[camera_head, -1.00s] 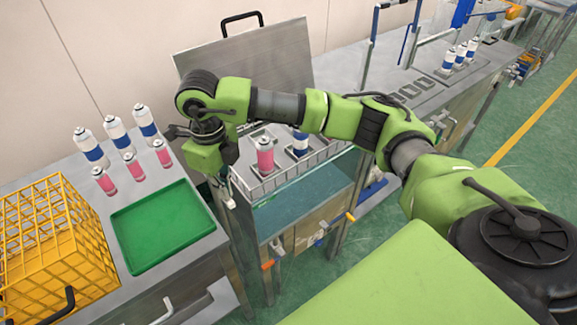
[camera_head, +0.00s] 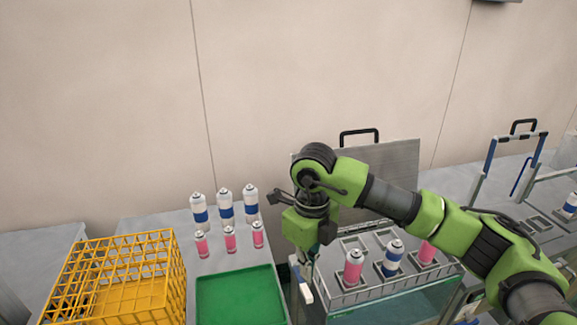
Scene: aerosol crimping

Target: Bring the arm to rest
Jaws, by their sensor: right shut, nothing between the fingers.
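My right arm reaches in from the lower right, folded above the water bath. My right gripper (camera_head: 279,197) is at the arm's far end, left of the bath's raised lid. Its dark fingers are small here, shut and empty, and apart from the cans. My left gripper is not in view.
The bath's rack holds pink cans (camera_head: 353,267) and a blue-white can (camera_head: 392,258) close below my arm. The raised lid (camera_head: 395,165) stands behind. Blue-white cans (camera_head: 225,206), small pink cans (camera_head: 230,239), a green tray (camera_head: 240,298) and a yellow crate (camera_head: 127,235) stand left.

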